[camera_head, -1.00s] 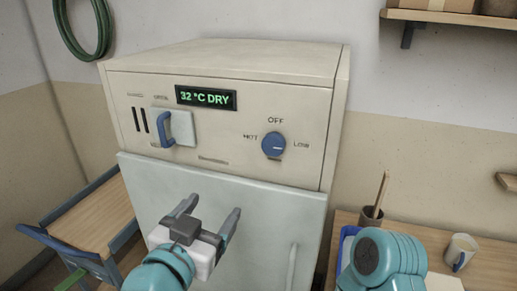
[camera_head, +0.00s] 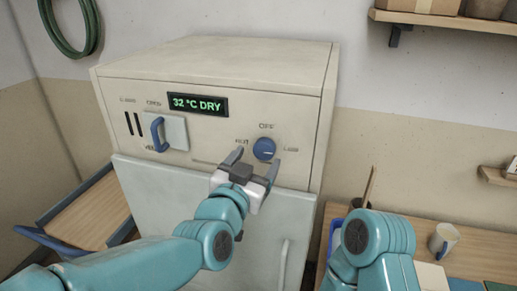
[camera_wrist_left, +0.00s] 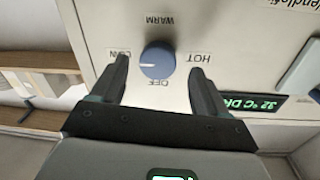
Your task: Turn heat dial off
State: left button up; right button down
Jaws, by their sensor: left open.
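The heat dial (camera_head: 264,149) is a round blue knob on the cream cabinet's front panel, with OFF above it. My left gripper (camera_head: 254,162) is open, just in front of the panel below the dial. In the left wrist view, the fingers of the left gripper (camera_wrist_left: 159,70) lie to either side of the dial with visible gaps; contact does not show. My right gripper is out of view.
The cabinet (camera_head: 215,62) has a green display (camera_head: 198,104) reading 32 °C DRY and a blue handle (camera_head: 157,135) left of the dial. A wooden table with a mug (camera_head: 443,240) stands at the right. A blue-framed cart (camera_head: 90,215) stands at the left.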

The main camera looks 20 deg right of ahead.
aim_at(264, 149)
pick_arm(q)
jog(key=shift+x, duration=1.2)
jog(key=shift+s, duration=0.1)
jog(key=shift+c, duration=0.2)
